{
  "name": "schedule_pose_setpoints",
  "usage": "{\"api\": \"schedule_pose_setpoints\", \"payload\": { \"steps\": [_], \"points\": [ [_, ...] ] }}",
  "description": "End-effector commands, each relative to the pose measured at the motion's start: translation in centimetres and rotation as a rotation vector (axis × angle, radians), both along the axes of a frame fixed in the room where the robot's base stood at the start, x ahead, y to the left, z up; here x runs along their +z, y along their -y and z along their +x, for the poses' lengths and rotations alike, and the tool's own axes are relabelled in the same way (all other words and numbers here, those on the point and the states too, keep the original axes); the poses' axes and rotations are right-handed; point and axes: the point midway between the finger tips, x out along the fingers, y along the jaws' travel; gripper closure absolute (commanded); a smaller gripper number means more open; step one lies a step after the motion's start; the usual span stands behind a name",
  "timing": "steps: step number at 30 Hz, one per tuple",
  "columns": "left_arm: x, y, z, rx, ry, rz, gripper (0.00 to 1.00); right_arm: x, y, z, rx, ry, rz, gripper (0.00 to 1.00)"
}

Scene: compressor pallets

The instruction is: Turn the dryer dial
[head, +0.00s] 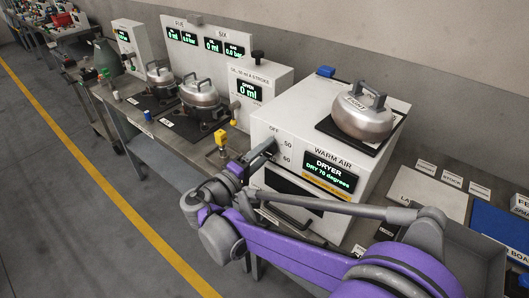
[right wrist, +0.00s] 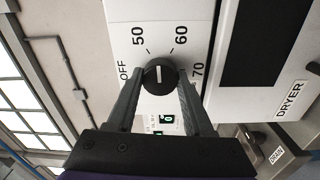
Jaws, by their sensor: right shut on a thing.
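The white dryer (head: 262,116) stands on the bench, with a screen (head: 329,175) reading "DRYER, DRY 70 degrees". Its round black dial (right wrist: 160,78) sits between the labels OFF, 50, 60 and 70 in the right wrist view. The dial's white mark points up in that view, between 50 and 60. My right gripper (head: 268,148) is at the dryer's front face. In the right wrist view its two fingers (right wrist: 160,88) are shut on the dial's sides. The fingers mostly hide the dial in the head view. My left gripper is not in view.
A metal lidded pot (head: 362,118) stands on a black mat on the dryer. Left along the bench are further lidded pots (head: 200,92), a yellow-topped fitting (head: 221,136) and a white dosing box (head: 262,78). My right arm crosses in front of the dryer's lower face.

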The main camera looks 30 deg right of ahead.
Motion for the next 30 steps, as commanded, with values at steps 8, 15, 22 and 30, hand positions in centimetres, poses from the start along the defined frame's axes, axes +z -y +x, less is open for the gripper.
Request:
{"api": "schedule_pose_setpoints", "payload": {
  "steps": [8, 15, 22, 30],
  "points": [
    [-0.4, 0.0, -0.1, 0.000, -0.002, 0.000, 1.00, -0.1, 0.0, -0.1, 0.000, -0.243, -0.099, 1.00],
    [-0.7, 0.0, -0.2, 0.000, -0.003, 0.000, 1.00, -0.1, 0.0, -0.1, 0.000, -0.454, -0.187, 1.00],
    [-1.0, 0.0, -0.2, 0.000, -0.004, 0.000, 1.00, -0.2, 0.0, -0.1, 0.000, -0.656, -0.270, 1.00],
    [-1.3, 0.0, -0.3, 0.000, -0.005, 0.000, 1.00, -0.2, 0.0, -0.1, 0.001, -0.892, -0.368, 1.00]
  ]
}}
